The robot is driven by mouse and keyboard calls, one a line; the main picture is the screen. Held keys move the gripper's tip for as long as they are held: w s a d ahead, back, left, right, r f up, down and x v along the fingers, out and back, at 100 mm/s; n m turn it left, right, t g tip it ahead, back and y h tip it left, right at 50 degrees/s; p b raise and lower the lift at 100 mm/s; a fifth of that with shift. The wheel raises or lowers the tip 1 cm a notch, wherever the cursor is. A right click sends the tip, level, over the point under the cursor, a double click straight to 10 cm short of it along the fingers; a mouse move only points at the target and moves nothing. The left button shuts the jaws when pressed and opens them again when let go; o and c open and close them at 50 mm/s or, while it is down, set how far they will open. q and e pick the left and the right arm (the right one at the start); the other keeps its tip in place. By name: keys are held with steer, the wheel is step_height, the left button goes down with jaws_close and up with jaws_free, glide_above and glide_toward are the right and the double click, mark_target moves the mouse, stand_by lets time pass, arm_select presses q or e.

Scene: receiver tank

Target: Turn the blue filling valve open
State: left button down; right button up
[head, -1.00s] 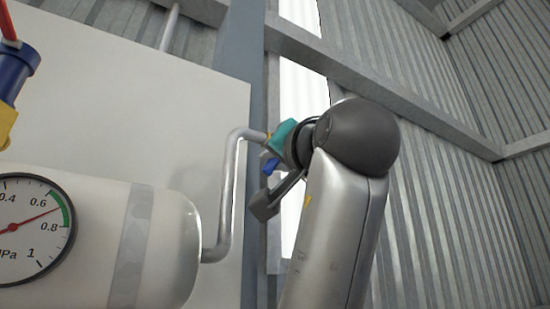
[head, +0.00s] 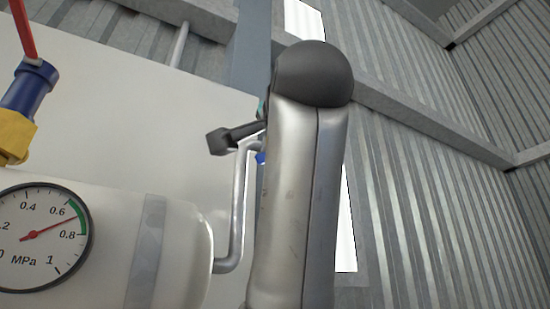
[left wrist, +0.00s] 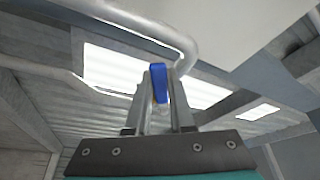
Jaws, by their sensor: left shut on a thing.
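The blue valve handle (left wrist: 159,82) stands between the fingers of my left gripper (left wrist: 160,100) in the left wrist view. The gripper is shut on it. In the head view only a small blue bit of it (head: 260,157) shows at the left edge of my arm, near the upper end of the bent grey pipe (head: 238,195). My arm hides the fingers and most of the valve there. The handle's exact angle cannot be told from the head view. My right gripper is in neither view.
The white tank (head: 185,245) stands at lower left, with a pressure gauge (head: 40,240) reading about 0.7 MPa. A blue fitting (head: 30,88) with a red lever (head: 22,30) and yellow base (head: 14,138) is at far left. A pale panel (head: 130,110) stands behind.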

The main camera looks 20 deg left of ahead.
arm_select(q)
steer(key=c, duration=0.8)
jaws_free()
steer(key=shift+r, duration=0.1)
